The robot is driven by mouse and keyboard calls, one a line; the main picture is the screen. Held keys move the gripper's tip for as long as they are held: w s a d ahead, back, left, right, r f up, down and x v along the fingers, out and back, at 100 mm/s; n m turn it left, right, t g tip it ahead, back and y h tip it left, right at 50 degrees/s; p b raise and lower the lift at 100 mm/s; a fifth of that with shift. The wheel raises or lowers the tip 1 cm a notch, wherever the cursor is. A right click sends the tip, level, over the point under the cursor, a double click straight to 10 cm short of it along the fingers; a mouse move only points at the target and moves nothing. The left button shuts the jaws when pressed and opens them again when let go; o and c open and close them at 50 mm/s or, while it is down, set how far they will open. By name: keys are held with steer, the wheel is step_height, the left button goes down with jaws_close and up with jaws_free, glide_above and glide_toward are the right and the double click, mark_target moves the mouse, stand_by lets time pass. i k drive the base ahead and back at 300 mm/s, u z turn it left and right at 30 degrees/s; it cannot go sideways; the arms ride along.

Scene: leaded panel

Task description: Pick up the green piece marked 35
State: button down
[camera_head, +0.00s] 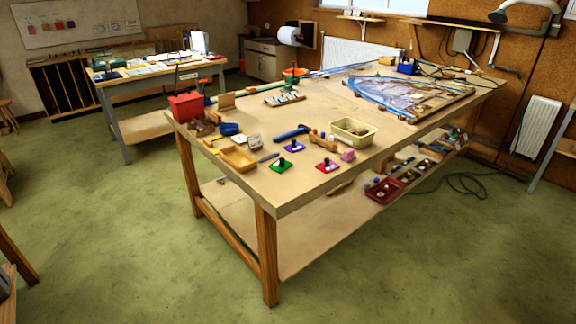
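A small green square piece (281,165) with a dark knob on it lies flat on the wooden workbench (300,193), near its front left part. Its marking is too small to read. A purple piece (294,146) with a similar knob lies just behind it to the right. A red piece (327,165) with a knob lies to its right, nearer the front edge. The three pieces lie apart from each other. My gripper is not in view.
A wooden tray (237,158) stands left of the green piece. A blue-headed tool (291,132), a pink block (348,155) and a cream bin (352,131) lie behind and right. A leaded panel (410,95) covers the far right. Green floor (130,240) is open in front.

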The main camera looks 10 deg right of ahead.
mark_target(282, 164)
steer(key=u, duration=0.1)
steer(key=i, duration=0.95)
steer(key=z, duration=0.3)
steer(key=k, duration=0.6)
steer(key=u, duration=1.5)
